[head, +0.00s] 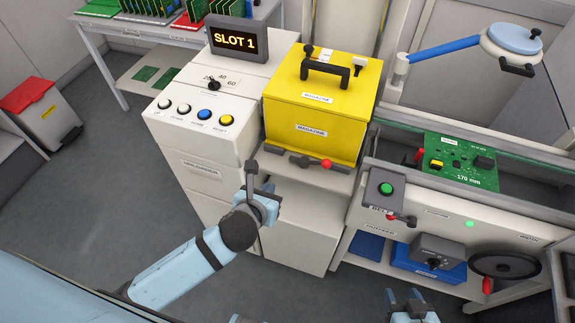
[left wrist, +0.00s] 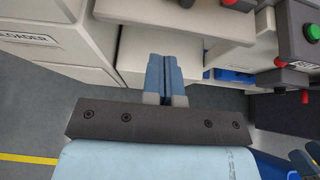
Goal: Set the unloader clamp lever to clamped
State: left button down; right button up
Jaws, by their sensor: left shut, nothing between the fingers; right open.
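The yellow magazine (head: 318,112) stands on the unloader's light shelf. On the shelf's front, just below the magazine, is a dark clamp lever (head: 305,161) with a red knob at its right end. It lies about level along the front edge. In the left wrist view, a red knob (left wrist: 229,3) shows at the top edge, probably the same lever. My left gripper (head: 272,200) is below and left of the lever, apart from it. Its blue fingers (left wrist: 165,72) are shut and empty. My right gripper (head: 410,298) is open at the bottom, far from the lever.
The control box (head: 197,117) with buttons and a dial stands left of the magazine, under the SLOT 1 display (head: 233,40). To the right are a green button (head: 386,188), a second red-knobbed lever (head: 405,219), a circuit board (head: 461,160) and a handwheel (head: 504,267).

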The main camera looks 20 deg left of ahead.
pick_arm(q)
send_near(289, 160)
jog(key=f, duration=0.1)
jog(key=w+f, duration=0.1)
jog(key=f, duration=0.1)
jog(key=shift+w+f, duration=0.15)
jog(key=shift+w, duration=0.1)
jog(key=w, duration=0.3)
jog(key=shift+w+d+f+p, duration=0.1)
jog(key=shift+w+f+p, duration=0.05)
jog(key=shift+w+p, duration=0.15)
jog(key=shift+w+f, duration=0.1)
jog(key=shift+w, duration=0.4)
jog(key=shift+w, duration=0.1)
